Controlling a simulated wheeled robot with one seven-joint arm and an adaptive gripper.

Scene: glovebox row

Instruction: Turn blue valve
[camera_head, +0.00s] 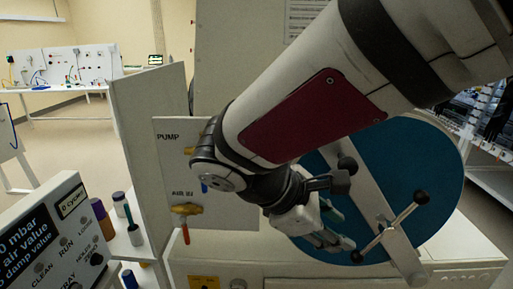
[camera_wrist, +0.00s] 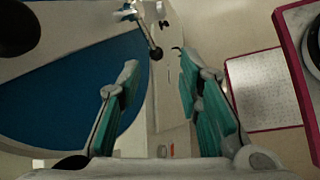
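The blue valve shows only in part in the head view: a small blue handle (camera_head: 204,187) on the panel marked PUMP, just below my arm, which hides most of it. My gripper (camera_head: 335,238) is to the right of that panel, in front of a large blue disc door (camera_head: 425,160), well apart from the valve. In the wrist view my gripper (camera_wrist: 158,75) is open and empty, with teal pads apart. The blue valve cannot be made out in the wrist view.
A brass valve with an orange-red handle (camera_head: 186,232) is below, by the AIR IN label. The door's crossed handle with black knobs (camera_head: 390,228) is close to my gripper. A control box (camera_head: 60,235) and several bottles (camera_head: 103,218) stand at left.

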